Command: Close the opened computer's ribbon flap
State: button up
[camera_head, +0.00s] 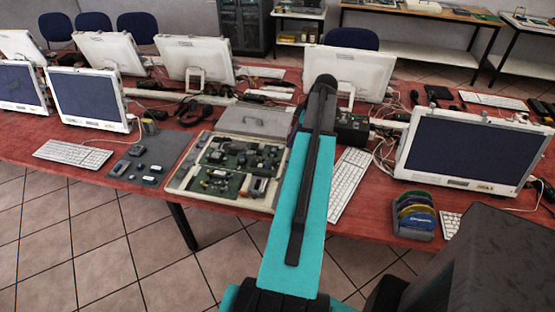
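The opened computer (183,177) lies flat on the red table, left of my arm, a shallow pale case with green circuit boards and small parts showing inside. My arm covers its right end. The ribbon flap is too small to pick out, so I cannot tell how it stands. My teal and black arm reaches up the middle of the picture, over the table. Its far end is a dark rounded joint. My gripper's fingers do not show, hidden behind the arm.
A grey panel (254,121) lies behind the computer. A dark mat (150,160) with small parts lies left of it. A black box (352,131), keyboard (349,180), disc holder (414,215) and monitor (470,150) stand to the right. Cables clutter the table (130,207).

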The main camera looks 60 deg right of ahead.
aim_at(277, 163)
jog(key=shift+w+f, duration=0.15)
jog(key=shift+f, duration=0.05)
jog(key=shift+p+x, duration=2.3)
jog(key=shift+x, duration=4.4)
grip_shut()
